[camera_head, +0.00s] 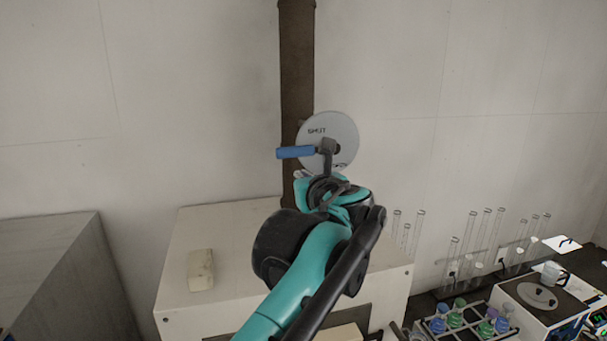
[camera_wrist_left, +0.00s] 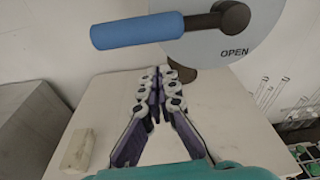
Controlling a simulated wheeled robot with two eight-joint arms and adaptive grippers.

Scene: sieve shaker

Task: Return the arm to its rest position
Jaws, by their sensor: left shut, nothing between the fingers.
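My left arm (camera_head: 285,295) reaches up from the bottom of the head view, over a white cabinet (camera_head: 225,235). My left gripper (camera_wrist_left: 160,76) is shut and empty in the left wrist view, its fingertips together. In the head view the wrist mostly hides the fingers. The fingertips point towards a round grey dial (camera_head: 345,128) with a blue-handled lever (camera_head: 296,152). In the left wrist view the blue handle (camera_wrist_left: 137,30) lies above the fingertips, apart from them. My right gripper is not in view.
A brown vertical pipe (camera_head: 297,60) stands behind the dial. A pale block (camera_head: 201,270) lies on the cabinet. A grey box (camera_head: 60,275) is at left. Glass tubes (camera_head: 484,235), a rack of coloured flasks (camera_head: 468,318) and a white device (camera_head: 540,298) stand at right.

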